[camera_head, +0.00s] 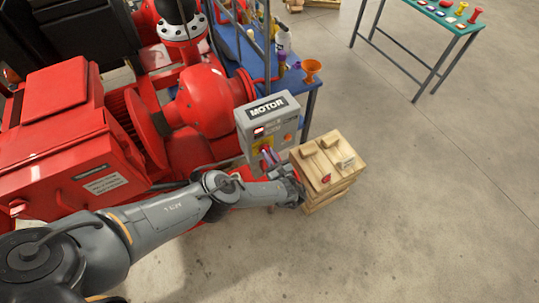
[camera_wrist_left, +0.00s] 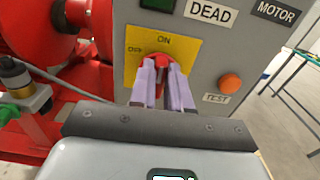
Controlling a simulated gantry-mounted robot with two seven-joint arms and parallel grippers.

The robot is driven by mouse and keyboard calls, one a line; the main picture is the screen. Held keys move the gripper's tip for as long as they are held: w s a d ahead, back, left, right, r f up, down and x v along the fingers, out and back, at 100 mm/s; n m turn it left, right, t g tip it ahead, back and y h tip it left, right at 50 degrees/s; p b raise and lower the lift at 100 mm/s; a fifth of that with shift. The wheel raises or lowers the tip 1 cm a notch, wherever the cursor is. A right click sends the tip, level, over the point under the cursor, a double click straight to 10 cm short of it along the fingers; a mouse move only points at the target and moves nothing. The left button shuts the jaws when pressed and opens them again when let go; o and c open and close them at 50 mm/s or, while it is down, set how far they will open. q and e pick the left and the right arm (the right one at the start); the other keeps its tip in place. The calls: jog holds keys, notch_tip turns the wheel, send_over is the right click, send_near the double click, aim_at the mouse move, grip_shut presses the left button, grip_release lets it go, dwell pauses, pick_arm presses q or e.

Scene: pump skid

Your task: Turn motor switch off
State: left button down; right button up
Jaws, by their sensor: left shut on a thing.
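The grey motor control box (camera_head: 268,118), labelled MOTOR, stands beside the red pump. The left wrist view shows its face (camera_wrist_left: 215,60) close up. A red switch knob (camera_wrist_left: 158,59) sits on a yellow plate (camera_wrist_left: 190,48) with ON at the top and a small mark at the left that looks like OFF. My left gripper (camera_wrist_left: 163,72) has its two pale fingers closed on the red knob, one on each side. The fingers hide much of the knob, so I cannot tell its exact angle. In the head view my left gripper (camera_head: 270,160) reaches the box's lower front. My right gripper is not in view.
An orange button (camera_wrist_left: 230,83) marked TEST is right of the knob, with a DEAD label (camera_wrist_left: 211,12) above. Stacked wooden blocks (camera_head: 325,165) stand close right of the gripper. A blue table (camera_head: 310,97) is behind. Floor at right is clear up to a green-topped table (camera_head: 440,17).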

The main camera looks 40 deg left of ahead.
pick_arm(q)
jog(key=shift+n, duration=0.3)
jog(key=n, duration=0.5)
jog(key=f+n, duration=0.1)
jog(key=n, duration=0.5)
jog(key=s+n, duration=0.1)
jog(key=n, duration=0.5)
jog(key=shift+s+a+f, duration=0.1)
jog(key=shift+a+f, duration=0.05)
jog(key=shift+a, duration=0.05)
dwell(0.4)
jog(key=c, duration=1.1)
grip_release()
